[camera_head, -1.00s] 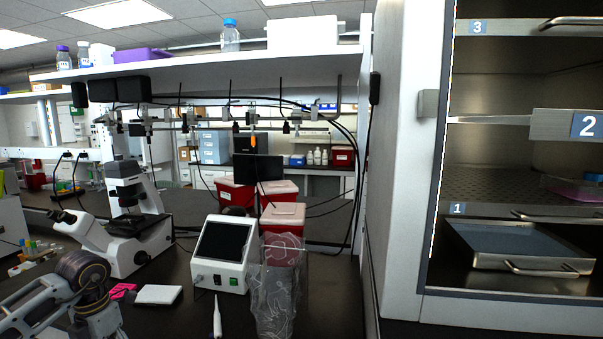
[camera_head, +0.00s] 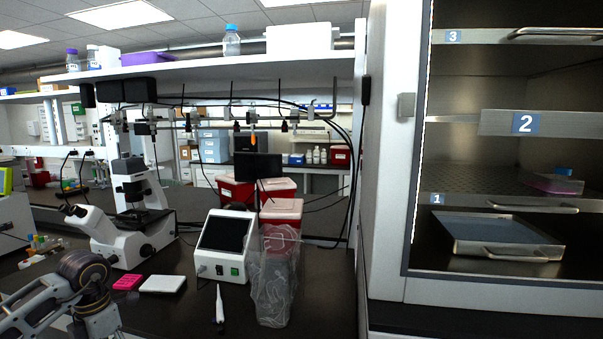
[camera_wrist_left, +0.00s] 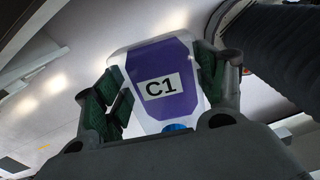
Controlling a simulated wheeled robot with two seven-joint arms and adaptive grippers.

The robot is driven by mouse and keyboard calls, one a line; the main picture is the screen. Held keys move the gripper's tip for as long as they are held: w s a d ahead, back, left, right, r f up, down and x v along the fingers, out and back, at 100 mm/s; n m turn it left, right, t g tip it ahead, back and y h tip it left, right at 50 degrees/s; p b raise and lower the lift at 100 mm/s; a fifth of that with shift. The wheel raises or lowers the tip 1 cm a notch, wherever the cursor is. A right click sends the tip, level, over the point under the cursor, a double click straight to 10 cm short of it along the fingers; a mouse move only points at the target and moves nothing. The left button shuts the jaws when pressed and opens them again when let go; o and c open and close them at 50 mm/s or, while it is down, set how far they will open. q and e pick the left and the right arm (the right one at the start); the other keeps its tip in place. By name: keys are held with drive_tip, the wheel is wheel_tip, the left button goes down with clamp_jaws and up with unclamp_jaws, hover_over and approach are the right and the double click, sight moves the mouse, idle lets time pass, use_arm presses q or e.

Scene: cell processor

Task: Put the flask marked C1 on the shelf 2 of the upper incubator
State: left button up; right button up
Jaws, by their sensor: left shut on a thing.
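The flask marked C1 (camera_wrist_left: 185,50) has a purple label panel and a blue cap; it shows in the left wrist view. My left gripper (camera_wrist_left: 165,88) is shut on it, with a dark green pad on each side. In the head view only part of my left arm (camera_head: 85,295) shows at lower left; the gripper and flask are out of frame. The incubator (camera_head: 395,190) stands at the right with its interior exposed. Shelf 2 (camera_head: 495,122) carries a blue "2" label, between shelf 3 (camera_head: 485,37) and shelf 1 (camera_head: 470,201). My right gripper is not in view.
A flask with pink contents (camera_head: 550,184) lies inside the incubator above the shelf 1 front. A metal tray (camera_head: 465,247) sits below. The bench holds a microscope (camera_head: 115,238), a white device with a screen (camera_head: 225,268), a pipette (camera_head: 219,305) and a clear bag (camera_head: 272,280).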

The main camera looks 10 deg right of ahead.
use_arm(q)
drive_tip(key=shift+m, duration=0.4)
